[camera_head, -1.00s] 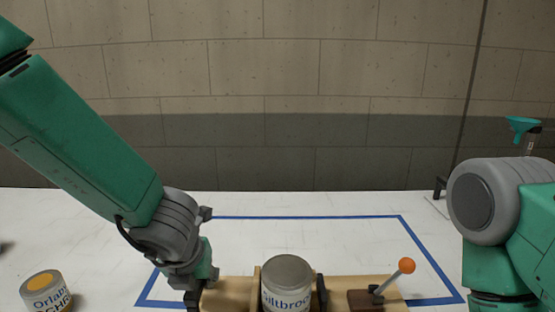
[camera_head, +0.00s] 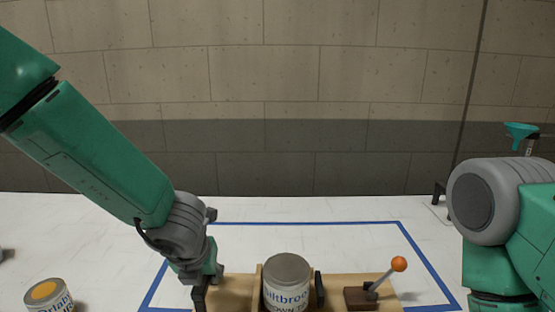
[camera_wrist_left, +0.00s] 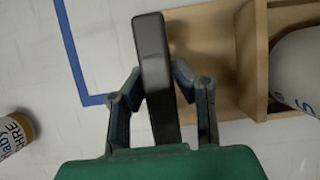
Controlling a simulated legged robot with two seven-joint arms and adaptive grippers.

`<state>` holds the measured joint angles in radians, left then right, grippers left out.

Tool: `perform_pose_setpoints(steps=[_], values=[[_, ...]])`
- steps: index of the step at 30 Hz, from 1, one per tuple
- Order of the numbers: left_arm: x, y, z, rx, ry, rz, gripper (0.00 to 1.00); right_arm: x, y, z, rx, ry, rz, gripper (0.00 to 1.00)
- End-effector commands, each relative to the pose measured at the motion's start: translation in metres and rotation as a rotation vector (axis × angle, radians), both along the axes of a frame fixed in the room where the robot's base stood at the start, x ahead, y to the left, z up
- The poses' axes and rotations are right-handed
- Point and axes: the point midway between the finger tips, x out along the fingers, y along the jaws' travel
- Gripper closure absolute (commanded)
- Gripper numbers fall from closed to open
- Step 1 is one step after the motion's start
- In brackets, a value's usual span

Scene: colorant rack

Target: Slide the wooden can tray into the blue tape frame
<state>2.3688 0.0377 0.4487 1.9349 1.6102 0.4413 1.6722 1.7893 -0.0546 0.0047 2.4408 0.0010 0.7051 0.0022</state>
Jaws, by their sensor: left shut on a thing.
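The wooden can tray (camera_head: 235,288) lies at the bottom middle of the head view, its near part cut off. It carries a grey-lidded can (camera_head: 287,288) and a lever with an orange ball (camera_head: 399,264). My left gripper (camera_head: 205,281) is shut on the black handle (camera_wrist_left: 155,85) at the tray's left end. The blue tape frame (camera_head: 310,223) is on the white table.
A loose can with a yellow-orange lid (camera_head: 45,295) stands left of the frame, also in the wrist view (camera_wrist_left: 14,134). A teal funnel-like item (camera_head: 521,131) is at the far right. The table inside the frame behind the tray is clear.

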Motion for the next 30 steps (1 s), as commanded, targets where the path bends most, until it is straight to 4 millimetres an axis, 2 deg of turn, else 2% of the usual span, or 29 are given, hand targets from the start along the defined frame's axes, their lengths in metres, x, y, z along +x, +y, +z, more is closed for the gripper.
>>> perform_pose_setpoints(steps=[30], values=[[0.051,-0.003,0.003,-0.002,-0.002,0.002,1.00,0.000,0.000,0.045,0.000,0.000,0.000,1.00]])
